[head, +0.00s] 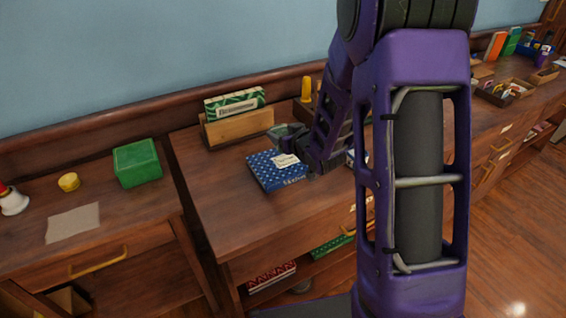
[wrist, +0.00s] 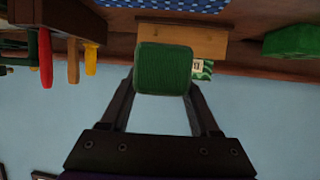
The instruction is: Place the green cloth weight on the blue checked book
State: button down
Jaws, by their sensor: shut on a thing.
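The green cloth weight (wrist: 163,70) is between the two fingers of my gripper (wrist: 160,88) in the wrist view, held in the air with the wall behind it. In the head view my gripper (head: 291,140) is low over the desk, just behind the blue checked book, and my arm partly hides it. The blue checked book (head: 268,176) lies flat on the desk with a pale label on its cover. A blue patterned strip, likely this book, shows at the top edge of the wrist view (wrist: 205,3).
A wooden holder (head: 240,129) with a green patterned box (head: 232,103) stands behind the book. The desk left of the book is clear.

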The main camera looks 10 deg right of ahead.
jog(key=w+r, duration=0.1)
jog(key=w+d+r+n+y, duration=0.1)
jog(key=r, duration=0.1)
jog(key=shift+d, duration=0.1)
jog(key=shift+f+b, duration=1.25)
jog(key=shift+f, duration=3.6)
jog(key=shift+f, duration=0.2)
jog(key=shift+c, duration=0.6)
grip_release()
